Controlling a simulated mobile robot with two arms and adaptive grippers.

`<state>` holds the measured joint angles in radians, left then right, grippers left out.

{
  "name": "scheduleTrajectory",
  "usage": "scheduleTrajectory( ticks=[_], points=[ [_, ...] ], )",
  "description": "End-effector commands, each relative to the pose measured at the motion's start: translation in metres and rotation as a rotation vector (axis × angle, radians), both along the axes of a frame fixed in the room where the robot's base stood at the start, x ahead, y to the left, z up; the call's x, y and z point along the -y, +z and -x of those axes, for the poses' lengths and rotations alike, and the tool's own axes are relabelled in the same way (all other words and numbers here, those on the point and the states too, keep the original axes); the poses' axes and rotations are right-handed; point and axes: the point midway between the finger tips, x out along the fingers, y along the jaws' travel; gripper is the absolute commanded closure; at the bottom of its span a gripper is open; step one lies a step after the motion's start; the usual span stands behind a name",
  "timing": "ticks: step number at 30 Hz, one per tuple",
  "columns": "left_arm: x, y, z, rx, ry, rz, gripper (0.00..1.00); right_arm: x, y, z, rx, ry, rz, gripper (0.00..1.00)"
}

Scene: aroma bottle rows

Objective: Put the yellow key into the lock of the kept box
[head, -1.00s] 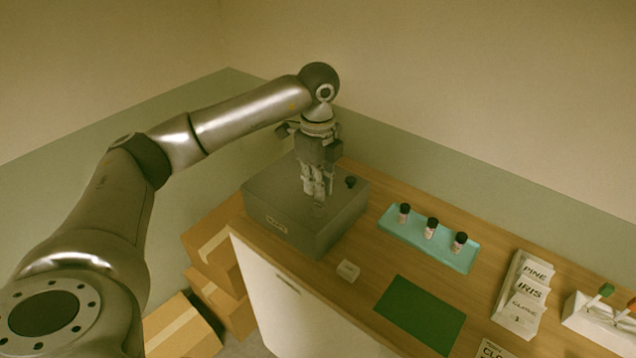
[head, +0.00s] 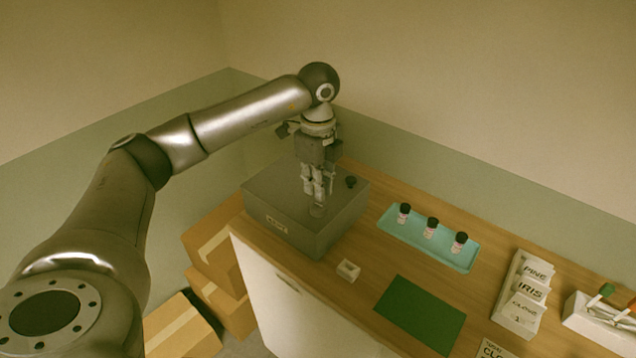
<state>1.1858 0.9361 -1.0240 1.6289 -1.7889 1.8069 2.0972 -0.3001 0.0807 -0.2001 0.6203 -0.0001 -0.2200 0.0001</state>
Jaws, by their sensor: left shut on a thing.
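My right gripper is not in view.
A teal tray (head: 393,230) holds three black-capped bottles. A small white block (head: 348,270) and a green mat (head: 420,314) lie in front. Label cards (head: 522,294) and a white holder (head: 590,325) with green and orange handles are at right. Cardboard boxes (head: 210,245) stand at left.

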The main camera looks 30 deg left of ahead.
Motion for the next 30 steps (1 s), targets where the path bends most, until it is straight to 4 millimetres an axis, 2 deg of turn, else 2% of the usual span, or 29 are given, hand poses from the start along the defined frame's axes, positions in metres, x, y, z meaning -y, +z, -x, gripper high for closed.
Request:
scheduleTrajectory(
  ticks=[30],
  points=[
    [0.000,-0.025,0.000,0.001,0.000,0.001,1.00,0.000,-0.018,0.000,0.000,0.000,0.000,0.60]
  ],
)
